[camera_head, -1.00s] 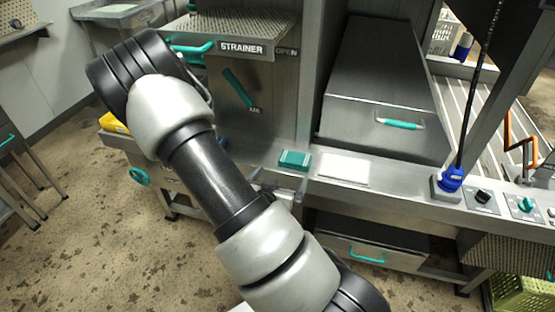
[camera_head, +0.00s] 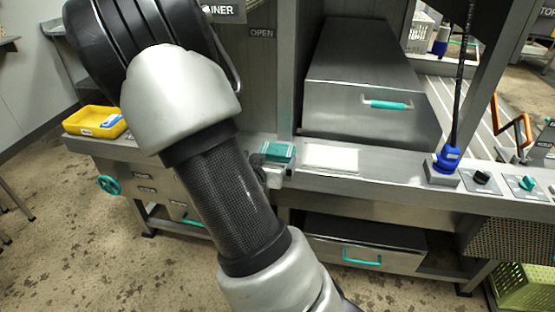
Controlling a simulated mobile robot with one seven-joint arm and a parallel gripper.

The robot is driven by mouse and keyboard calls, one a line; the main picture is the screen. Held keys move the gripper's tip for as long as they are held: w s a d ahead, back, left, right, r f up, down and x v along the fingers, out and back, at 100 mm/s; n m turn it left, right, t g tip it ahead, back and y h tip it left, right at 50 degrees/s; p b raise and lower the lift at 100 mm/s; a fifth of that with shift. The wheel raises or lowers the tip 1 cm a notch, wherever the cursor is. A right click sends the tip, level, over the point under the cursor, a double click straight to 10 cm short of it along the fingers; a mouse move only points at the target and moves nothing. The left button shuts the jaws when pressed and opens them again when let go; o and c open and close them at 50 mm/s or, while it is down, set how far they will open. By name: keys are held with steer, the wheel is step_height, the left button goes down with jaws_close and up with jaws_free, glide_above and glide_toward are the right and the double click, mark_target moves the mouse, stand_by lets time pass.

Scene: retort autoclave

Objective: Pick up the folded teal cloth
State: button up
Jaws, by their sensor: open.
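The folded teal cloth (camera_head: 277,151) lies on the steel ledge, just left of a flat white pad. My gripper (camera_head: 270,168) is at the ledge's front edge, right at the cloth's near side. Its jaws are open and look close to or around the cloth's near part. My arm hides part of the gripper, so I cannot tell whether the fingers touch the cloth.
The white pad (camera_head: 331,158) lies right of the cloth. A steel box with a teal handle (camera_head: 387,104) stands behind. A blue-based cable fitting (camera_head: 447,160) and knobs (camera_head: 482,177) are further right. A yellow tray (camera_head: 95,122) sits at the left.

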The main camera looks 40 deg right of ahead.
mark_target(277, 150)
steer(key=b+x, duration=0.1)
steer(key=x, duration=0.5)
steer(key=shift+d, duration=0.1)
steer(key=b+x, duration=0.1)
steer(key=x, duration=0.4)
steer(key=shift+d, duration=0.25)
steer(key=shift+r, duration=0.1)
steer(key=c, duration=0.9)
